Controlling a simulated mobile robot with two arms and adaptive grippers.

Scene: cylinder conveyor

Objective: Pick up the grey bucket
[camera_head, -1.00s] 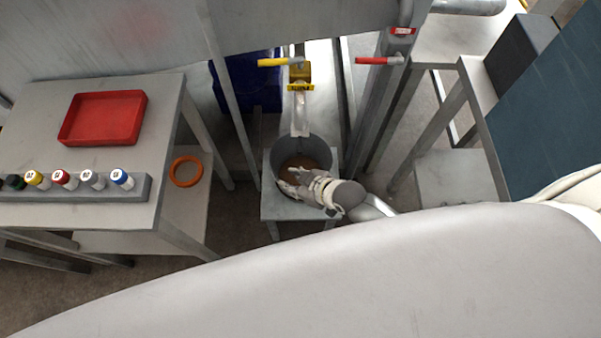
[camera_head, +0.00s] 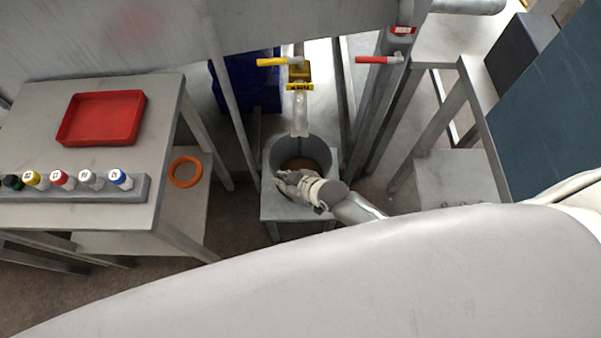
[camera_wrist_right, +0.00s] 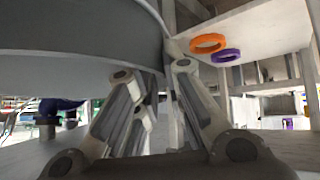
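The grey bucket (camera_head: 313,145) stands upright on a small metal stand (camera_head: 290,211), below a clear spout (camera_head: 300,118). Brownish contents show inside it. My right gripper (camera_head: 284,180) is at the bucket's near side, by the rim, and covers part of it. In the right wrist view the bucket's curved grey wall (camera_wrist_right: 85,38) fills the upper left, close to the fingertips. The right gripper (camera_wrist_right: 155,72) shows there with its fingers apart; I cannot tell whether they touch the bucket. My left gripper is not in view.
A table (camera_head: 60,120) at left holds a red tray (camera_head: 101,118) and a rack of several capped vials (camera_head: 75,190). An orange ring (camera_head: 185,171) lies on a lower shelf. Yellow (camera_head: 272,62) and red (camera_head: 371,60) valve handles are above the bucket. A metal post stands close at its left.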

